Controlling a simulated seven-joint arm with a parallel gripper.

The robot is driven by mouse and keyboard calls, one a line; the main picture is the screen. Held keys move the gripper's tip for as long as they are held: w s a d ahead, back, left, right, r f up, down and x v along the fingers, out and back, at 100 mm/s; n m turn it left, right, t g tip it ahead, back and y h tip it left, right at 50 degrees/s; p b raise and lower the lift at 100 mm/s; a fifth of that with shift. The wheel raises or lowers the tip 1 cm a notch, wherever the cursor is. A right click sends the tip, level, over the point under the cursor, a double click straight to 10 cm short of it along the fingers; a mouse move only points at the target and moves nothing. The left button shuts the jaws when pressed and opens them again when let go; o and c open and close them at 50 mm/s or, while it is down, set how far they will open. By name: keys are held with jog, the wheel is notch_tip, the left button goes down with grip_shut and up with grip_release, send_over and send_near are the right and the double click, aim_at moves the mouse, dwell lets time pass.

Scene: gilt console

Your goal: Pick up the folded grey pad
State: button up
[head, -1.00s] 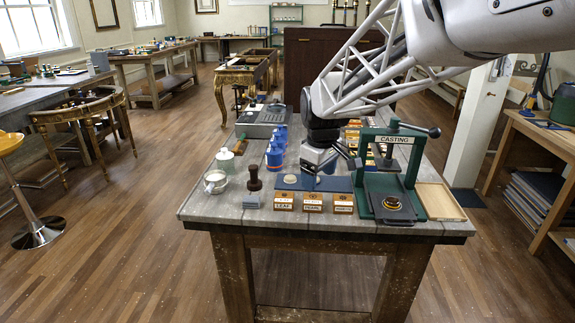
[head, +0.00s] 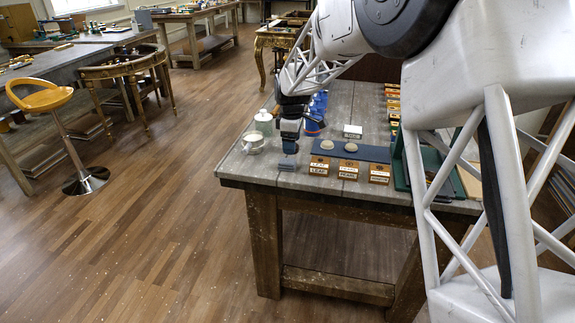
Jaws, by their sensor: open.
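The folded grey pad (head: 287,165) is a small blue-grey block at the front left of the worktable (head: 232,168), left of the row of labelled orange boxes. My gripper (head: 290,149) points down just above and behind it in the picture. The jaws are open, and nothing is visibly held. The gap between the fingers is too small to see clearly, and I cannot tell whether a finger touches the pad. The dark stamp that stood behind the pad is hidden by my gripper.
A blue mat (head: 374,152) with two beige discs and several labelled orange boxes (head: 319,166) lies just right. A glass cup (head: 252,143) and a lidded jar (head: 263,122) stand left. Blue containers (head: 316,112) are behind. A green press frame (head: 402,165) is partly hidden by my arm.

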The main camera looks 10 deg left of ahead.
aim_at(288, 161)
jog(key=shift+w+a+f, duration=0.2)
jog(key=shift+a+f, duration=0.05)
jog(key=shift+a, duration=0.15)
jog(key=shift+f, duration=1.3)
jog(key=shift+f, duration=0.1)
jog(key=shift+a+f, duration=0.15)
jog(key=shift+f, duration=2.35)
jog(key=shift+c, duration=0.2)
jog(key=c, duration=0.9)
